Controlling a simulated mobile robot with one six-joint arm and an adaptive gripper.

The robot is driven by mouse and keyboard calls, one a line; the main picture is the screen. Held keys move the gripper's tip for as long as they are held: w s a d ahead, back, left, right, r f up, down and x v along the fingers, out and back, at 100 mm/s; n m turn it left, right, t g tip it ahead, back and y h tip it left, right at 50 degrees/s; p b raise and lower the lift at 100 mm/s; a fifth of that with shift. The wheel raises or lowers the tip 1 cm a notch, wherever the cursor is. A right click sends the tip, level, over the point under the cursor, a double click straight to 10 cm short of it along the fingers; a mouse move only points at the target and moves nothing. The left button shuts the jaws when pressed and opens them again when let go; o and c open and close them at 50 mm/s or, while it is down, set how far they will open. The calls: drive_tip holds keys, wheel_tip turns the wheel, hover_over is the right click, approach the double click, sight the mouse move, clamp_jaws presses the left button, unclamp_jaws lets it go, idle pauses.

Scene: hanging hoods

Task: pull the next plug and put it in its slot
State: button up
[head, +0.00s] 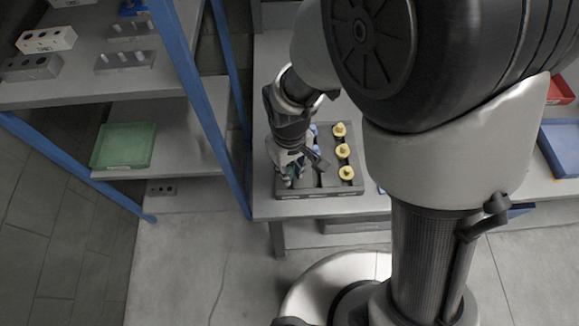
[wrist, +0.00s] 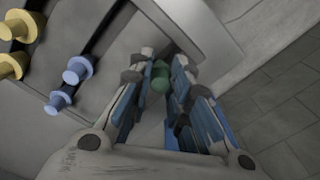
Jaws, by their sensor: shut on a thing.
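A dark grey tray (head: 322,193) sits on the grey table. Several yellow plugs (head: 343,150) stand in a column along its right side; two show in the wrist view (wrist: 13,66). Blue plugs (head: 314,128) stand beside them, partly hidden by my arm; two show in the wrist view (wrist: 77,70). My gripper (head: 290,173) is over the tray's left part, pointing down. In the wrist view my gripper (wrist: 161,70) is shut on a green plug (wrist: 160,77), whose rounded top shows between the fingertips. Its lower end is hidden, so I cannot tell whether it is seated.
A blue-framed shelf (head: 190,85) stands left of the table, with grey blocks with holes (head: 47,39) on top and a green tray (head: 124,145) below. A blue bin (head: 562,145) and a red bin (head: 560,91) are at the right. Floor is open in front.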

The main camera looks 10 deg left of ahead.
drive_tip(key=shift+f+b, duration=0.5)
drive_tip(key=shift+f, duration=0.25)
idle(0.3)
drive_tip(key=o, duration=0.8)
drive_tip(key=shift+r, duration=0.1)
wheel_tip(320, 180, up, 12)
drive_tip(key=s+d+r+m+t, duration=0.1)
drive_tip(key=s+d+r+m, duration=0.2)
drive_tip(key=d, duration=0.3)
drive_tip(key=s+d+r+m+t, duration=0.2)
drive_tip(key=s+d+r+m, duration=0.1)
drive_tip(key=d, duration=0.4)
drive_tip(key=s+d+r+m+t, duration=0.1)
drive_tip(key=s+d+r+m, duration=0.1)
drive_tip(key=d+r, duration=0.3)
drive_tip(key=shift+s+d+m+t, duration=0.2)
drive_tip(key=shift+s+d, duration=0.15)
drive_tip(key=shift+d, duration=0.3)
drive_tip(key=shift+s+d+m+t, duration=0.1)
drive_tip(key=shift+s+d+m, duration=0.1)
drive_tip(key=shift+s+d, duration=0.3)
